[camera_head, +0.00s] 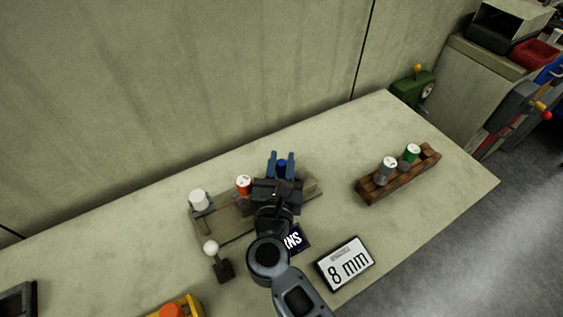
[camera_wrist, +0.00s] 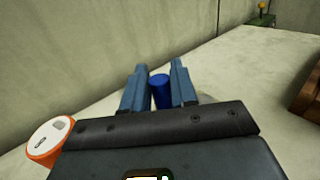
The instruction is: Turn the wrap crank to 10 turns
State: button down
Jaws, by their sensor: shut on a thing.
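My gripper (camera_head: 281,160) is over the wooden fixture (camera_head: 225,228) on the bench, its blue fingers pointing toward the wall. It is shut on a blue cylinder (camera_wrist: 160,92), which shows between the fingers in both views. I cannot tell whether this cylinder is the crank's grip. A white ball-topped lever (camera_head: 211,247) with a dark block stands at the fixture's front left. A dark sign (camera_head: 297,238) shows only the letters "NS"; my arm hides the rest and any number. My gripper and arm also hide the fixture's middle.
An orange spool (camera_head: 244,185) and a white-topped post (camera_head: 199,201) stand left of my gripper. An "8 mm" sign (camera_head: 345,265) lies front right. A wooden rack (camera_head: 398,178) with several spools is at right. A green device (camera_head: 412,91) stands beyond the bench's far end.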

aim_at(281, 168)
jog(key=c, duration=1)
grip_release()
jog(key=shift+c, duration=0.2)
jog(key=shift+s+a+b, duration=0.1)
jog(key=shift+s+b, duration=0.6)
jog(key=shift+s, duration=3.25)
jog(key=shift+o, duration=0.3)
